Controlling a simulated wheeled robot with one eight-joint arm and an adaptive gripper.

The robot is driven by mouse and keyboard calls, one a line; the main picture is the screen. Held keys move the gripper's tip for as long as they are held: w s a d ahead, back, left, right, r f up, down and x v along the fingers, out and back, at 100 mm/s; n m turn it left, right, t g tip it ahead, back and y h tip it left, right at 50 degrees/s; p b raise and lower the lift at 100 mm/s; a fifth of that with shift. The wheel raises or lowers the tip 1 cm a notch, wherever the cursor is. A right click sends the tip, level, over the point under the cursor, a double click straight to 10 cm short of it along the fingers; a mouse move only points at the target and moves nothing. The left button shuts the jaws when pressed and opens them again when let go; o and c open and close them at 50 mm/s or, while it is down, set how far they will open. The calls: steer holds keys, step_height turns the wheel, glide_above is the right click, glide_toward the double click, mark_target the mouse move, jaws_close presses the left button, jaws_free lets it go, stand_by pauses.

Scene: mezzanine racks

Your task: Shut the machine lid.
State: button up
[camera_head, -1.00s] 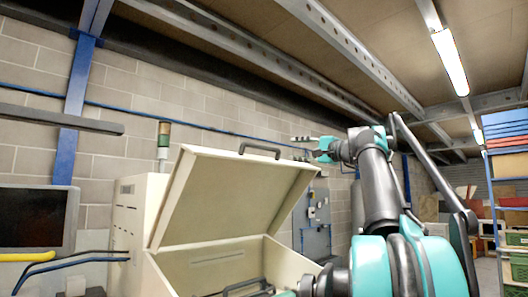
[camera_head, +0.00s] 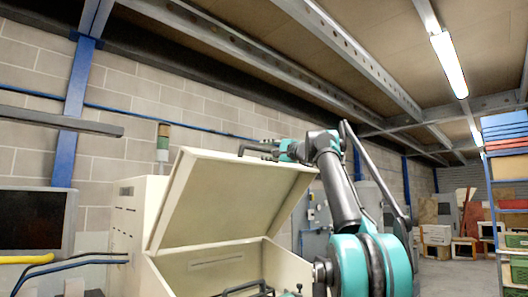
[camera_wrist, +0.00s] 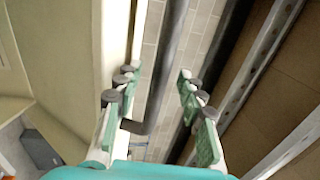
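The machine (camera_head: 127,225) is a cream cabinet with its lid (camera_head: 232,202) standing open, tilted up from the body. A black handle (camera_head: 242,149) sits on the lid's top edge. My gripper (camera_head: 266,150) is at the handle and hides part of it. In the wrist view my gripper (camera_wrist: 156,80) is open, its green-padded fingers spread. The dark handle bar (camera_wrist: 164,65) runs between them in that view, with the lid's cream edge (camera_wrist: 112,40) to its left. I cannot tell whether a finger touches the handle.
A signal lamp (camera_head: 163,142) stands behind the machine. A dark monitor (camera_head: 35,218) and yellow and dark cables are at left. A shelf rack with bins (camera_head: 508,190) stands at right. Dark parts lie inside the machine's opening.

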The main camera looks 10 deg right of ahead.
steer(key=shift+w+a+r, duration=0.1)
steer(key=shift+w+a, duration=0.2)
steer(key=shift+w, duration=0.05)
jaws_close()
stand_by(0.3)
